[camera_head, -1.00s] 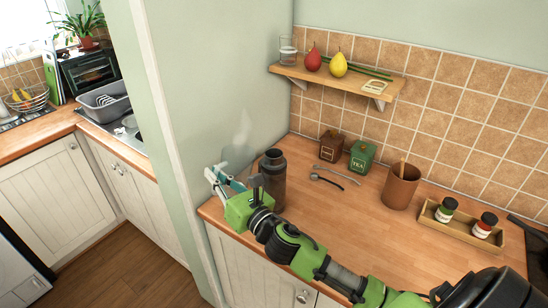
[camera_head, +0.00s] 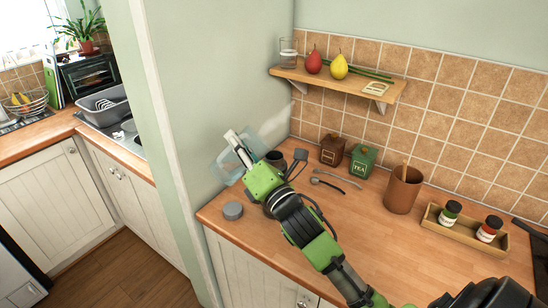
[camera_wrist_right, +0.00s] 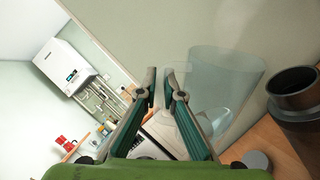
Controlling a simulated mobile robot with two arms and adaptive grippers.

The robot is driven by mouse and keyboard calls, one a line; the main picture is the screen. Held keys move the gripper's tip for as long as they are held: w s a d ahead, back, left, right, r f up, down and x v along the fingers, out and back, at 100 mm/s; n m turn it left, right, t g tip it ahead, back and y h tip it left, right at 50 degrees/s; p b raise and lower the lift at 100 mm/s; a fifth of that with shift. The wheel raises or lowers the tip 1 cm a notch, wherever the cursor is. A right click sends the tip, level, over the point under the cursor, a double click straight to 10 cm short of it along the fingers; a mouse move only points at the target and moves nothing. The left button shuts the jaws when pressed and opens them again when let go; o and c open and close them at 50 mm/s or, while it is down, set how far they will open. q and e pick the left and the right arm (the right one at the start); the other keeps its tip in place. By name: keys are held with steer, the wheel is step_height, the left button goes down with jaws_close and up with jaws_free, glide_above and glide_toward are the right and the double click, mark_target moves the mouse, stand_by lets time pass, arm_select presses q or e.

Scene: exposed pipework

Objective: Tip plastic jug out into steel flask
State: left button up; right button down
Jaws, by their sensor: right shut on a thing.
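The plastic jug (camera_head: 229,168) is clear and bluish, held above the counter's left end by the wall. It also shows in the wrist view (camera_wrist_right: 225,85). My right gripper (camera_head: 236,143) is shut on it, with its fingertips (camera_wrist_right: 160,85) close together in the wrist view. The jug is faint, and I cannot tell its exact tilt or whether anything is in it. The dark grey steel flask (camera_head: 275,158) stands just right of the jug, mostly hidden behind my gripper. In the wrist view its open mouth (camera_wrist_right: 294,82) shows beside the jug, apart from it.
A round grey lid (camera_head: 232,211) lies near the counter's front left edge. A brown canister (camera_head: 333,149), a green tea canister (camera_head: 362,161) and spoons (camera_head: 335,183) are to the right. Beyond them are a brown pot (camera_head: 403,189) and a tray (camera_head: 465,232) with jars. A shelf (camera_head: 350,86) hangs above.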

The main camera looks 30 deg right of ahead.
mark_target(246, 134)
steer(key=shift+s+d+r+m+t+h, duration=0.15)
steer(key=shift+d+r+m+h, duration=0.2)
steer(key=shift+r+m, duration=0.35)
steer(key=shift+d+r+m+t+h, duration=0.15)
steer(key=shift+d+r+m, duration=0.3)
steer(key=shift+m, duration=0.45)
steer(key=shift+d+f+b, duration=0.1)
steer(key=shift+f+b, duration=0.1)
steer(key=shift+b, duration=0.35)
steer(key=shift+s+d+m+h, duration=0.1)
steer(key=shift+d+m+h, duration=0.25)
steer(key=shift+m, duration=0.35)
steer(key=shift+d+m+h+b, duration=0.15)
steer(key=shift+m+h+b, duration=0.1)
steer(key=shift+m+b, duration=0.25)
steer(key=shift+s+d+r+m+h, duration=0.1)
steer(key=shift+d+r+m+h, duration=0.2)
steer(key=shift+d+m, duration=0.3)
steer(key=shift+s+d+r+m+h, duration=0.1)
steer(key=shift+d+r+m+h, duration=0.15)
steer(key=shift+d+m, duration=0.3)
steer(key=shift+m, duration=0.25)
steer(key=shift+s+a+r+m+t+h, duration=0.1)
steer(key=shift+s+m+t+h, duration=0.2)
steer(key=shift+s, duration=0.25)
